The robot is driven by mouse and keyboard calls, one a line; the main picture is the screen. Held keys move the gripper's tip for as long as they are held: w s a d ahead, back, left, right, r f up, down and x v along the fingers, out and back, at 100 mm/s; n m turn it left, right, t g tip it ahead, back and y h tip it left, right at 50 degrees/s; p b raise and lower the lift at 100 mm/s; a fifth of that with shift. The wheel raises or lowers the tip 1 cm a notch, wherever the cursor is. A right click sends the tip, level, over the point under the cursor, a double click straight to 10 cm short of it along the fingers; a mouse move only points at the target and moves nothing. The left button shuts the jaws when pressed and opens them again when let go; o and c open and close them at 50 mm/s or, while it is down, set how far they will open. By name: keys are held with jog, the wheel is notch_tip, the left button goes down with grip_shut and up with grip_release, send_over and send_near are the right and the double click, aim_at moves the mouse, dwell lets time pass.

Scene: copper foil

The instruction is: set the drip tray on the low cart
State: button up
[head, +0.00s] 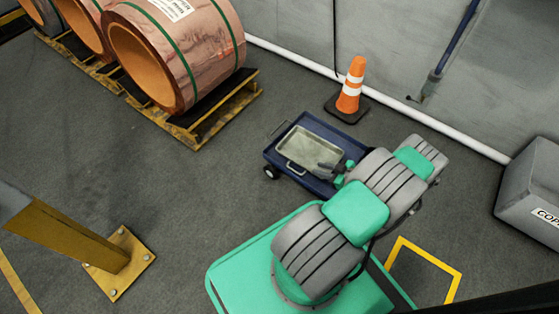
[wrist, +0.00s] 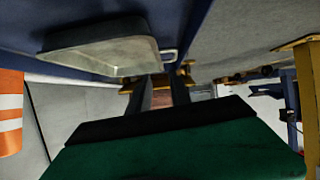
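The drip tray (head: 312,148) is a shallow, grey-green metal pan with a wire handle at its near left end. It appears to rest flat within the deck of the low cart (head: 330,129), a dark blue cart with small wheels. My gripper (head: 326,168) is over or beside the tray's right end, where it hides part of the rim. In the wrist view, which looks upside down, the drip tray (wrist: 100,50) lies against the blue deck. My gripper's fingers (wrist: 165,92) are apart there with nothing between them, clear of the tray and its handle.
An orange cone (head: 350,92) stands behind the cart near the wall pipe. Copper foil coils (head: 190,45) sit on a wooden pallet (head: 215,108) at the upper left. A grey bin (head: 530,190) is at the right and a yellow post (head: 75,237) at the lower left. Floor left of the cart is clear.

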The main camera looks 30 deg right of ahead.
jog(key=w+a+r+g, duration=0.4)
jog(key=w+a+r, duration=0.2)
jog(key=r, duration=0.4)
jog(key=w+a+r+g, duration=0.45)
jog(key=a+r, duration=0.25)
jog(key=r, duration=0.4)
jog(key=s+a+r+m+g+h, duration=0.15)
jog(key=s+a+r, duration=0.25)
jog(key=a+r, duration=0.85)
jog(key=s+a+r+m+h, duration=0.2)
jog(key=s+a+r+m, duration=0.1)
jog(key=s+a, duration=0.4)
jog(key=s+r, duration=0.1)
jog(key=s, duration=0.1)
jog(key=shift+s+a+t, duration=0.15)
jog(key=shift+s+t, duration=0.15)
jog(key=shift+s, duration=0.1)
